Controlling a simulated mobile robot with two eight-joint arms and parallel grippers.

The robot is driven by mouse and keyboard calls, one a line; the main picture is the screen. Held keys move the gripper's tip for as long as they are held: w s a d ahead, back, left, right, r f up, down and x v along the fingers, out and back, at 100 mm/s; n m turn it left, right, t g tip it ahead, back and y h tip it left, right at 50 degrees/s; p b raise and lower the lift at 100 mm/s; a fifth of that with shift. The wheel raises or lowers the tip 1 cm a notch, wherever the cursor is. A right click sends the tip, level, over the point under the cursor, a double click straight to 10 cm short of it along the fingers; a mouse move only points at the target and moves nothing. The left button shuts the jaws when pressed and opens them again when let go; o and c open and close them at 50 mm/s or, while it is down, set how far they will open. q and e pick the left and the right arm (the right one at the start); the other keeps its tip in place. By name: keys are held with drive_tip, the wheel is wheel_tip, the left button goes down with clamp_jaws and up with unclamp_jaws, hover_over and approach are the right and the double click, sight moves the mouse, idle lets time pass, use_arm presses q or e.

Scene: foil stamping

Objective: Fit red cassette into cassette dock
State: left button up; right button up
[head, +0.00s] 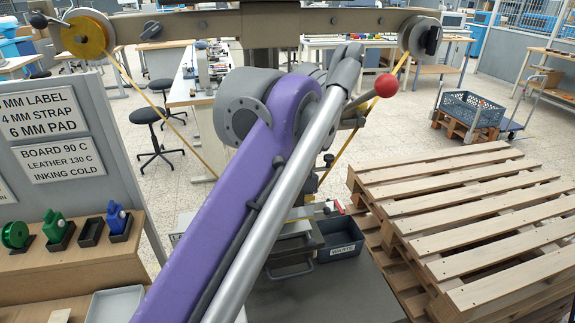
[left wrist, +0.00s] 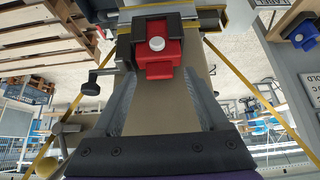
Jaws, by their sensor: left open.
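The red cassette (left wrist: 165,68) with a white round knob shows in the left wrist view. It sits at a dark dock-like bracket (left wrist: 140,22) on the stamping machine; I cannot tell how fully it is seated. My left gripper (left wrist: 157,82) is open, its two grey fingers spread to either side below the cassette, with a gap between the fingers and it. In the head view my purple left arm crosses the middle and the left gripper is hidden. My right gripper is in neither view.
A green cassette (head: 56,227) and a blue cassette (head: 117,219) stand on the left shelf beside an empty dark holder (head: 90,233). A waste bin (head: 340,247) stands by the machine. Foil strips run from the gold reel (head: 85,37). Wooden pallets (head: 470,215) block the right.

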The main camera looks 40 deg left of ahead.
use_arm(q)
drive_tip(key=p+v, duration=0.1)
drive_tip(key=v, duration=0.9)
drive_tip(key=shift+d, duration=0.1)
drive_tip(key=s+d+f+m+h, duration=0.1)
drive_tip(key=s+d+f+m, duration=0.2)
drive_tip(key=f, duration=1)
drive_tip(key=s+d+f+m+h, duration=0.2)
drive_tip(key=s+d+f+m, duration=0.1)
drive_tip(key=f, duration=1)
drive_tip(key=s+d+f+m+t+h, duration=0.1)
drive_tip(key=s+d+f+m, duration=0.3)
drive_tip(key=f, duration=1)
drive_tip(key=shift+s+h+p, duration=0.45)
drive_tip(key=shift+h, duration=0.25)
